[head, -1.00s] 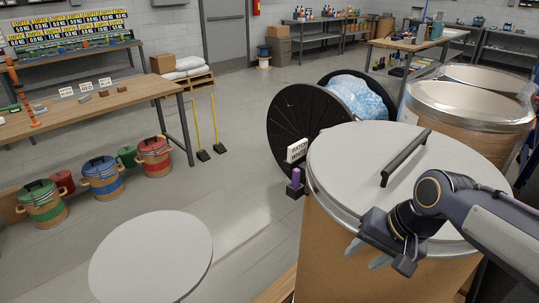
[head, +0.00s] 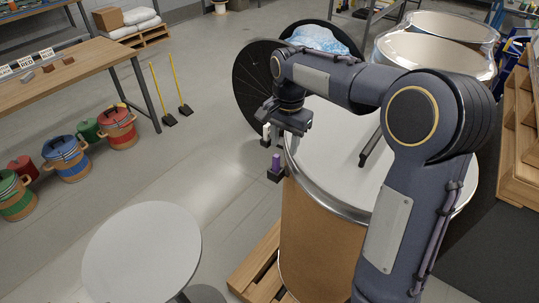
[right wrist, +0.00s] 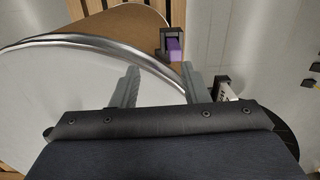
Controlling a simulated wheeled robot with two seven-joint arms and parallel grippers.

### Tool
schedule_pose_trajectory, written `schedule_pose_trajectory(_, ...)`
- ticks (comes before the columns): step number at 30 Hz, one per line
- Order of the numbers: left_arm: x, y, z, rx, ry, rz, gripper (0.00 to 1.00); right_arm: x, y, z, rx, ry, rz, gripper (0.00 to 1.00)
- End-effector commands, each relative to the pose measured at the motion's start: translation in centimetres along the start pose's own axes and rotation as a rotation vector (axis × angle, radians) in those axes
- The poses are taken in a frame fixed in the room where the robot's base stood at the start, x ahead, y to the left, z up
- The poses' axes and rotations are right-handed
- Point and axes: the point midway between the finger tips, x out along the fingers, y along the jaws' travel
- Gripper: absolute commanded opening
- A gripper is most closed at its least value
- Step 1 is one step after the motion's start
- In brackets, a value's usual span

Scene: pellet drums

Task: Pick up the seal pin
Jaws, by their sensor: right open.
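The seal pin is a small purple piece (head: 276,161) in a black holder (head: 275,175) on the left side of the large lidded drum (head: 320,230). In the right wrist view the purple pin (right wrist: 175,48) shows beyond the fingertips, towards the right finger. My right gripper (head: 279,135) is above the pin at the drum's rim, apart from it. Its two fingers (right wrist: 160,68) are spread with nothing between them. My left gripper is not in view.
The drum's grey lid (head: 325,130) carries a black bar handle (head: 371,144). A round pale tabletop (head: 142,250) is at lower left. A wooden pallet (head: 258,262) lies under the drum.

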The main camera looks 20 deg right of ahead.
Motion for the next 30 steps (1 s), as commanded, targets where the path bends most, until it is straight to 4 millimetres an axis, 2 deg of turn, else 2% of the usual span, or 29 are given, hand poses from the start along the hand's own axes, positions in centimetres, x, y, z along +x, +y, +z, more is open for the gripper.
schedule_pose_trajectory(1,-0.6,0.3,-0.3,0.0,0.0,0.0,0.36,-0.4,-0.7,-0.2,0.018,0.008,0.017,0.41)
schedule_pose_trajectory(5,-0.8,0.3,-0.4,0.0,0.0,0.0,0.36,0.2,-1.2,-0.5,0.042,0.018,0.035,0.41)
schedule_pose_trajectory(14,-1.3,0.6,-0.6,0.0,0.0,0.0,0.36,3.6,-1.3,-0.3,0.042,0.016,0.037,0.41)
schedule_pose_trajectory(21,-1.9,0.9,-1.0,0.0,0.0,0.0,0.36,7.0,-1.6,-0.2,0.042,0.016,0.035,0.41)
schedule_pose_trajectory(30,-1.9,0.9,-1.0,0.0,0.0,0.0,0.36,7.6,-1.6,-0.2,0.041,0.018,0.031,0.41)
